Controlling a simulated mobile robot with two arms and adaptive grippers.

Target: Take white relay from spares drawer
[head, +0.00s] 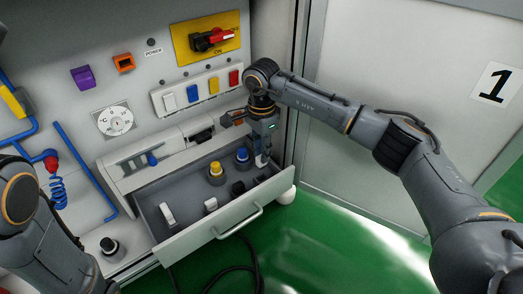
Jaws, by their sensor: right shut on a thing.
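The spares drawer (226,219) is pulled out below the panel, with its handle facing front. My right gripper (262,154) points down over the drawer's back right corner. It is shut on a small white piece, the white relay (262,161), which shows at its fingertips. The fingers hide part of the relay, and I cannot tell whether it touches the drawer floor. My left arm shows at the lower left; its gripper is not in view.
In the drawer are a yellow-topped knob (215,171), a blue-topped knob (242,156), a white switch-like part (167,213) and small black parts (238,188). A black knob (109,246) stands left of the drawer. White, blue, yellow and red switches are above.

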